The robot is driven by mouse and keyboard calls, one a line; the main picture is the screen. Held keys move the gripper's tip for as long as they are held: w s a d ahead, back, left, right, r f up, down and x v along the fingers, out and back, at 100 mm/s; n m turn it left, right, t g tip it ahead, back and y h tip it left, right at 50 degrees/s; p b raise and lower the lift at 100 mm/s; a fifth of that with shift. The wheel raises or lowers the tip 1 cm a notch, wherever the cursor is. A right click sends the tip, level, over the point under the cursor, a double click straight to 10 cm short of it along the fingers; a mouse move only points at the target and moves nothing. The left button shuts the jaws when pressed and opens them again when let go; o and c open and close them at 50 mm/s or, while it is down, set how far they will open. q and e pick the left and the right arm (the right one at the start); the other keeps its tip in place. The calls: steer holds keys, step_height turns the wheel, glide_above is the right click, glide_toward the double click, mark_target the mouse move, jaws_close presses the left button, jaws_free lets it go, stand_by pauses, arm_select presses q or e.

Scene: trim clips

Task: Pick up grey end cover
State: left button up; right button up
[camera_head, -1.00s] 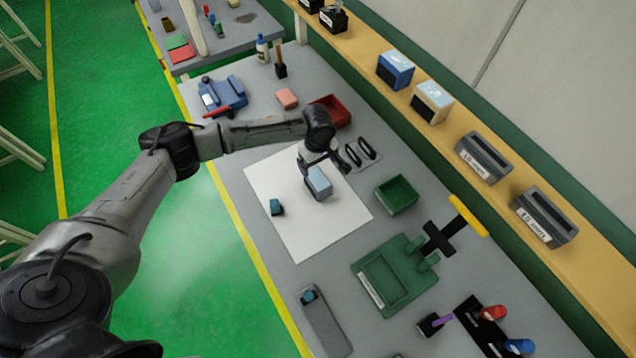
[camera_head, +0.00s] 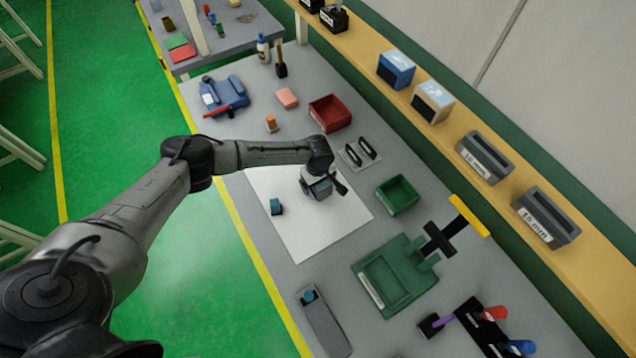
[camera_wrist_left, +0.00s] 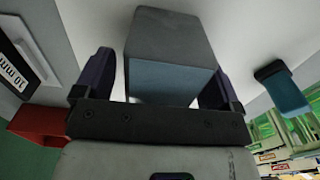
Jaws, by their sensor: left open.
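A grey block with a pale blue side (camera_wrist_left: 170,50), which I take to be the grey end cover, is between the two fingers of my left gripper (camera_wrist_left: 160,85) in the left wrist view. The fingers are open, one on each side of it; contact cannot be told. In the head view, the block (camera_head: 320,188) is on the white sheet (camera_head: 297,241), partly covered by my left gripper (camera_head: 322,184) above it. My right gripper is not in view.
A small teal and dark piece (camera_head: 276,207) lies left of the block on the sheet. A green bin (camera_head: 397,195), a red bin (camera_head: 330,113) and a small tray with two black clips (camera_head: 360,153) stand nearby. A green fixture (camera_head: 396,275) is nearer the front.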

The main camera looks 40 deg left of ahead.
arm_select(q)
steer(key=shift+f, duration=0.2)
steer(key=shift+c, duration=0.3)
steer(key=c, duration=1)
